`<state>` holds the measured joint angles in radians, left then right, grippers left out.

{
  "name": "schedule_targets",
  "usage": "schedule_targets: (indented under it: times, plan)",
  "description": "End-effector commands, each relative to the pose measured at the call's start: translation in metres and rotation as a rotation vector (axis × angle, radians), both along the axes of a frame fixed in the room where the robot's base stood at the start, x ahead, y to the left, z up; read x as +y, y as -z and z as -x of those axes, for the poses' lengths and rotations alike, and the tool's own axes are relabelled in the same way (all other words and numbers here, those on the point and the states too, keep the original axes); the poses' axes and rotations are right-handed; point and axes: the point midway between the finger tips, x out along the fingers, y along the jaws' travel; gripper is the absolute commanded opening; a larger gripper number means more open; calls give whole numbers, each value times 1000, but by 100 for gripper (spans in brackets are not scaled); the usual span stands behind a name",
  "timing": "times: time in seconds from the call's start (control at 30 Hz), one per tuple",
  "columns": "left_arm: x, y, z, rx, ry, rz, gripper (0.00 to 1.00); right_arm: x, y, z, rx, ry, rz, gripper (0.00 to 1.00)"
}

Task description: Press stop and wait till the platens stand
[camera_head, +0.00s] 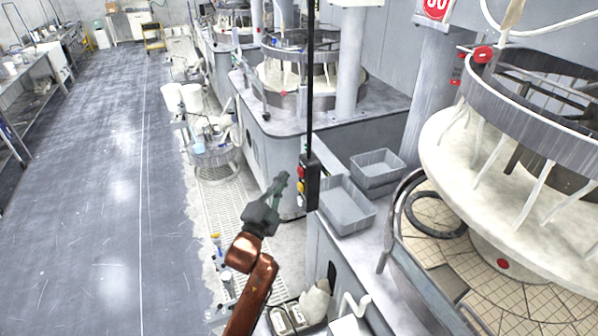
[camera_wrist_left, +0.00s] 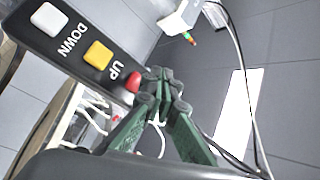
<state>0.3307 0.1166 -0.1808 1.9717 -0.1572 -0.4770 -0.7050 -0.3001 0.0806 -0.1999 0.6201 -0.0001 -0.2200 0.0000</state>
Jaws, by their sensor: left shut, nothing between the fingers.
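A black hanging control box (camera_head: 313,184) is in the middle of the head view, with red, yellow and white buttons on its left side. In the left wrist view the box (camera_wrist_left: 68,42) shows a white DOWN button (camera_wrist_left: 49,19), a yellow UP button (camera_wrist_left: 98,54) and a red button (camera_wrist_left: 132,82). My left gripper (camera_head: 284,178) is shut and empty, its tips close to the box. In the wrist view its fingertips (camera_wrist_left: 160,80) are beside the red button; I cannot tell if they touch. The tan lower platen (camera_head: 437,236) lies under a raised pale upper platen (camera_head: 455,168). My right gripper is out of view.
Two grey bins (camera_head: 345,207) (camera_head: 377,167) stand on the machine ledge right of the box. A similar machine (camera_head: 262,150) stands behind. A cart with white containers (camera_head: 212,160) is at the left, beyond the floor grating. The floor (camera_head: 80,220) further left is open.

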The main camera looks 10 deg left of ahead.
Motion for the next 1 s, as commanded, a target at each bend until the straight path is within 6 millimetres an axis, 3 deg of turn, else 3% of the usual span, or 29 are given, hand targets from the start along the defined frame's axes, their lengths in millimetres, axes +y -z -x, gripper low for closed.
schedule_targets:
  times: [0.33,1.0]
  plan:
    - [24,-1,17,0,1,0,0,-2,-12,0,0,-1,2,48]
    - [26,0,18,0,1,1,0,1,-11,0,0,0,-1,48]
